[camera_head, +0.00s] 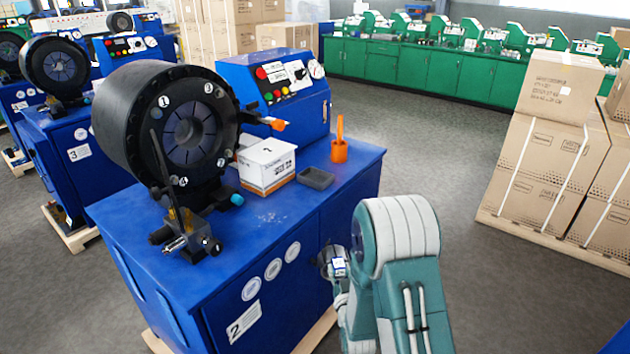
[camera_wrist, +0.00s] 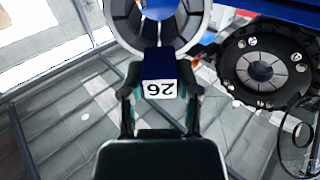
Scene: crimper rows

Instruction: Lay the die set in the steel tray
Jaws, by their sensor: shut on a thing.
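My gripper (camera_wrist: 160,92) is shut on the die set (camera_wrist: 160,66), its fingers on both sides of a blue block with a white label that seems to read 26 upside down. A grey ring with dark segments sits at the far end of the block. In the head view the die set (camera_head: 338,266) is small and partly hidden by my arm, in front of the blue bench's right side and below its top. A small dark grey tray (camera_head: 316,179) lies on the bench top and looks empty. It is above and left of my gripper in the head view.
The blue bench (camera_head: 330,205) carries a black crimper head (camera_head: 165,120), a white box (camera_head: 267,166) left of the tray, an orange holder (camera_head: 339,150) behind it and a control panel (camera_head: 280,90). Stacked cartons (camera_head: 550,150) stand right. Floor between is clear.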

